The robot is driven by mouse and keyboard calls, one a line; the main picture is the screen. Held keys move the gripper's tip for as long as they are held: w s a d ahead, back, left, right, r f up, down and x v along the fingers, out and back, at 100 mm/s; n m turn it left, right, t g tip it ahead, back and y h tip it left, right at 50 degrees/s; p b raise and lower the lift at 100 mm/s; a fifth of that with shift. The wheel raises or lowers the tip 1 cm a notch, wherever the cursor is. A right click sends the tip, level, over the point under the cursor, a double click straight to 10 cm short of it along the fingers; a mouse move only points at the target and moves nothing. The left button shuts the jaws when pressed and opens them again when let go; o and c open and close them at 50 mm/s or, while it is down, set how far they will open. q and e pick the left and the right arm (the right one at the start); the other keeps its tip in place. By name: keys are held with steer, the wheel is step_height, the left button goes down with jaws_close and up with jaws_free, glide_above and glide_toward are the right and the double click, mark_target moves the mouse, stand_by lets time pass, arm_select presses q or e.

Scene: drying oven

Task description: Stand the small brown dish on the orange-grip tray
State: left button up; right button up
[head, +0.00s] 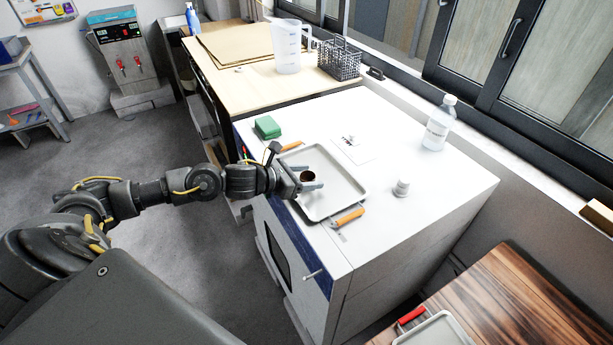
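The orange-grip tray (345,189) is a pale shallow tray with orange handles, lying on the white oven top. The small brown dish (307,177) shows over the left part of this tray. My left gripper (308,178) reaches in from the left over the tray's left rim, with one finger on each side of the dish. The fingers are apart. At this size I cannot tell whether they press on the dish or only surround it, or whether the dish touches the tray floor. My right gripper is not in view.
A red-grip tray (435,331) lies on the wooden table at lower right. The tray's right part is bare.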

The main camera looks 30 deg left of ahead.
arm_select(q)
steer(key=shift+r+p, duration=0.25)
steer(key=shift+p, duration=0.05)
steer(key=b+v, duration=0.4)
steer(key=v, duration=0.8)
steer(key=shift+f, duration=0.15)
